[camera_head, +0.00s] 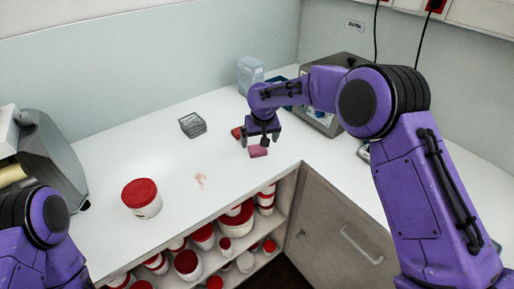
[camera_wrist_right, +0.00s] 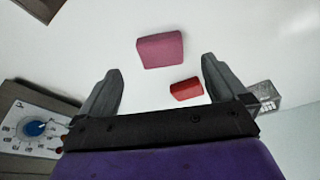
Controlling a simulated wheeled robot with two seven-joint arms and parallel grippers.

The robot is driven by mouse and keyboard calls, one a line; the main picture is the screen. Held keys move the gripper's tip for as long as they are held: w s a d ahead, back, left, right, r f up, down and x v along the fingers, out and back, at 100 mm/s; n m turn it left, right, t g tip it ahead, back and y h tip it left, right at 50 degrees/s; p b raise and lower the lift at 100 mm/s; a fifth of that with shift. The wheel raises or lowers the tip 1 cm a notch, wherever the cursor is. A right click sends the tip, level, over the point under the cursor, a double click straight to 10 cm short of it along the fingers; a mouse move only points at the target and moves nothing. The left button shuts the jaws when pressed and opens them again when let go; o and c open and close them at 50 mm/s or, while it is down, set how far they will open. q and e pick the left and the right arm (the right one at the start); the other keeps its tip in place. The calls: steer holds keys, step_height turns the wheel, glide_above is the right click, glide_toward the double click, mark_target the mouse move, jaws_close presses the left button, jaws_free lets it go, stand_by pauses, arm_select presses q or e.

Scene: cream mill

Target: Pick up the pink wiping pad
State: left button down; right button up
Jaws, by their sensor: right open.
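The pink wiping pad (camera_head: 258,151) lies flat on the white counter near its front edge. In the right wrist view the pad (camera_wrist_right: 161,50) is beyond the fingertips, roughly centred between them. My right gripper (camera_head: 257,140) is open and empty, just above the pad in the head view. Its fingers (camera_wrist_right: 160,68) are spread to both sides in the wrist view, not touching the pad. A pinkish smear (camera_head: 200,181) is on the counter to the left. My left gripper is out of view; only part of that arm shows.
A smaller red block (camera_head: 237,132) lies beside the pad, also between the fingers in the wrist view (camera_wrist_right: 186,88). A device with a blue dial (camera_wrist_right: 35,128) stands close by.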

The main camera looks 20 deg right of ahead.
mark_target(258, 148)
steer(key=x, duration=0.2)
steer(key=p+x, duration=0.2)
steer(key=x, duration=0.1)
steer(key=shift+w+f, duration=0.2)
steer(key=shift+w, duration=0.2)
steer(key=shift+f, duration=0.2)
steer(key=shift+s+r, duration=0.1)
steer(key=shift+s, duration=0.05)
steer(key=c, duration=1.2)
